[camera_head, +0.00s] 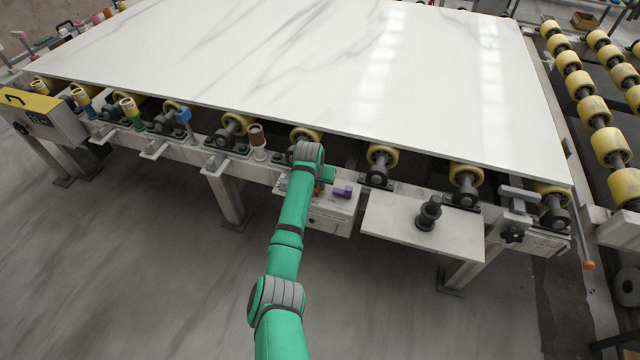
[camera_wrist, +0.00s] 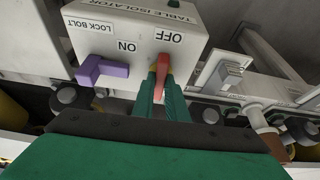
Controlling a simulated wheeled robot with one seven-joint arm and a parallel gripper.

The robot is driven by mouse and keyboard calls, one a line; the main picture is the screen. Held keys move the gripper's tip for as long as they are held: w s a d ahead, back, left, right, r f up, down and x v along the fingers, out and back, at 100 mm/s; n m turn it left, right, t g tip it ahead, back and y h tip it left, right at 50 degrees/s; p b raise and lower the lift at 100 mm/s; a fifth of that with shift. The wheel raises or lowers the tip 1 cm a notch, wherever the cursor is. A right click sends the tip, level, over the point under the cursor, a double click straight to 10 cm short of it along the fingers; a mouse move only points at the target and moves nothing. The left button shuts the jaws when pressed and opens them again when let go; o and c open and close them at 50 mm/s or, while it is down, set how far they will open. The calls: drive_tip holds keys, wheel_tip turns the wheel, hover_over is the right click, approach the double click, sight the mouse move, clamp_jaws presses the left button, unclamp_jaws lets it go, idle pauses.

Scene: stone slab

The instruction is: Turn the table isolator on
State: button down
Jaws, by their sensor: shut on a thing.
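The table isolator is a pale grey box (camera_head: 332,212) on the near side of the slab table's frame. In the wrist view the box (camera_wrist: 118,26) appears upside down, with TABLE ISOLATOR, OFF, ON and LOCK BOLT labels. A red handle (camera_wrist: 161,72) stands out from it, with its visible end beside the OFF label. My gripper (camera_wrist: 163,80) is shut on the red handle, one green finger on each side; the fingers hide its lower part. A purple lock bolt (camera_wrist: 103,71) sits beside the handle, apart from my fingers; it also shows in the head view (camera_head: 343,192).
A large white marble slab (camera_head: 300,60) overhangs just behind the box, on yellow rollers (camera_head: 383,157). A pale plate with a dark knob (camera_head: 428,213) is to the right. A brown-topped post (camera_head: 257,137) stands to the left. The floor in front is clear.

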drive_tip(key=n, duration=0.2)
drive_tip(key=n+y, duration=0.1)
drive_tip(key=n, duration=0.1)
drive_tip(key=shift+d+y, duration=0.3)
drive_tip(key=shift+d, duration=0.05)
drive_tip(key=n+y, duration=0.1)
drive_tip(key=n, duration=0.3)
drive_tip(key=shift+w+d+r+n+y, duration=0.1)
drive_tip(key=shift+d+n+y, duration=0.05)
drive_tip(key=shift+n+y, duration=0.25)
drive_tip(key=n+g+y, duration=0.1)
drive_tip(key=n, duration=0.3)
drive_tip(key=shift+w+n, duration=0.15)
drive_tip(key=shift+n, duration=0.15)
drive_tip(key=shift+n+g+y, duration=0.6)
drive_tip(key=shift+n+g, duration=0.3)
drive_tip(key=shift+n, duration=1.1)
drive_tip(key=shift+w, duration=0.15)
drive_tip(key=c, duration=1.8)
unclamp_jaws()
drive_tip(key=shift+a, duration=0.25)
drive_tip(key=shift+o, duration=0.2)
drive_tip(key=shift+d, duration=0.2)
